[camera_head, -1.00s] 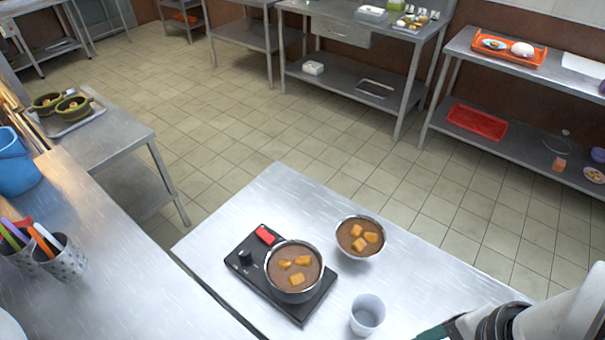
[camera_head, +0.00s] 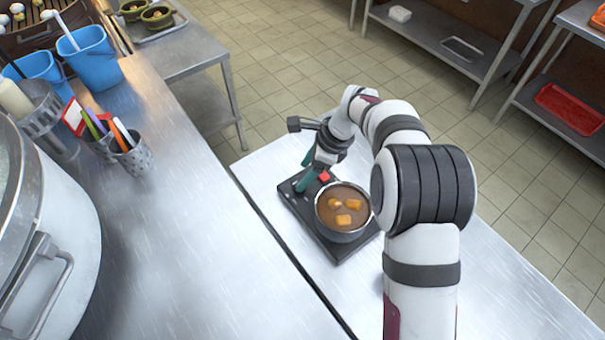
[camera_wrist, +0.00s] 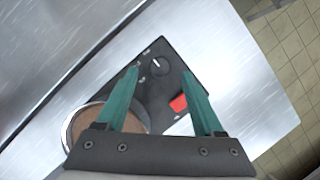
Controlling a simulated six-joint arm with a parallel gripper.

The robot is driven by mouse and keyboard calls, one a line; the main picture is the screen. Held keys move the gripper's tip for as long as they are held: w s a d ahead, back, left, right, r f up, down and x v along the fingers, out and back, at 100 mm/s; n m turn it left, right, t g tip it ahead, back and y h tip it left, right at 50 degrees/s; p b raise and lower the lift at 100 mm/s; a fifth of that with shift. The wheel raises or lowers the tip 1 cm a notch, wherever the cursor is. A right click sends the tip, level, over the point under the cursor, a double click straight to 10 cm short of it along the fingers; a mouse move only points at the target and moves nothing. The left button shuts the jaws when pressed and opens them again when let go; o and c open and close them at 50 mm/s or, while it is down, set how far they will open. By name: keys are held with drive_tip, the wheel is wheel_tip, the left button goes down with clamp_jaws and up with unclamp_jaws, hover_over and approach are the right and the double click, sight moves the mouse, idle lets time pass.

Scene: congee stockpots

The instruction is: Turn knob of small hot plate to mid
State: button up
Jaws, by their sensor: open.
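The small hot plate (camera_head: 342,250) is a black slab on the steel table, with a pot (camera_head: 343,208) of brown congee with orange chunks on it. In the wrist view its round black knob (camera_wrist: 160,67) has a pale pointer line and small marks around it. A red switch (camera_wrist: 178,103) is beside the knob; it also shows in the head view (camera_head: 324,177). My gripper (camera_head: 306,172) is over the knob end of the plate, its teal fingers apart. In the wrist view the knob lies between and just beyond the fingertips (camera_wrist: 160,75). My gripper hides the knob in the head view.
The pot's rim (camera_wrist: 75,115) is close to my left finger in the wrist view. A counter with a utensil cup (camera_head: 133,157), blue buckets (camera_head: 88,55) and a large steel stockpot (camera_head: 55,240) stands at the left. My arm covers part of the table's right side.

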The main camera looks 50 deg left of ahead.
sight(298, 182)
drive_tip(key=shift+x, duration=1.85)
clamp_jaws()
